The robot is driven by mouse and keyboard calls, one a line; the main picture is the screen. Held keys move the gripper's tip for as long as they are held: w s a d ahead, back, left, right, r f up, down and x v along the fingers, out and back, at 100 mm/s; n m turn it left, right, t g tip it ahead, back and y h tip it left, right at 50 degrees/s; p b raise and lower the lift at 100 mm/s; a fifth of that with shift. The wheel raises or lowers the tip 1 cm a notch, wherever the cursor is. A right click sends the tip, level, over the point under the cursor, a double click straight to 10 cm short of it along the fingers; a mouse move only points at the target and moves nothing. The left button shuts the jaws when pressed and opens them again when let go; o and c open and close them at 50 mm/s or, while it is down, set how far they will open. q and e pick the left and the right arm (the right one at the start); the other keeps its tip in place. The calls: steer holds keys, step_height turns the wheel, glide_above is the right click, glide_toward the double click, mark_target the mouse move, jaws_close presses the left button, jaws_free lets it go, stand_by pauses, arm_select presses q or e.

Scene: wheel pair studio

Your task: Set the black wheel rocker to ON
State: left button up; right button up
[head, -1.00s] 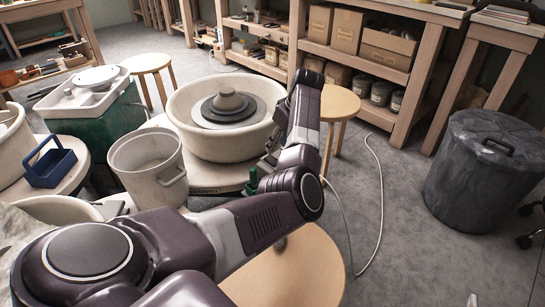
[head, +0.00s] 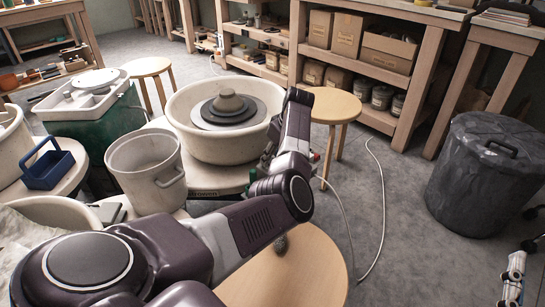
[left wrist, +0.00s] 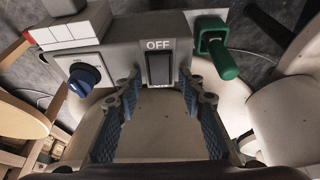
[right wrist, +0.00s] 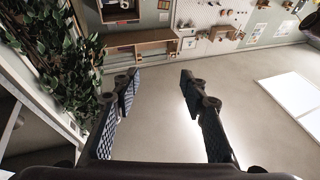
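The black wheel rocker (left wrist: 158,68) sits on a grey control panel in the left wrist view, with the word OFF above it and a label below it that is partly hidden. My left gripper (left wrist: 158,88) is open, its two blue-padded fingers on either side of the rocker's lower part. I cannot tell whether they touch the panel. In the head view my left arm hides the rocker beside the wheel with the large pale basin (head: 180,110). My right gripper (right wrist: 155,80) is open and empty, facing a wall away from the wheel.
A blue knob (left wrist: 85,78) is left of the rocker and a green-handled lever (left wrist: 218,58) is right of it. In the head view a pale bucket (head: 145,170) stands left of the wheel, and a round wooden stool (head: 305,270) is in front. A white cord crosses the floor.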

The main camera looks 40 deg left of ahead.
arm_select(q)
jaws_close()
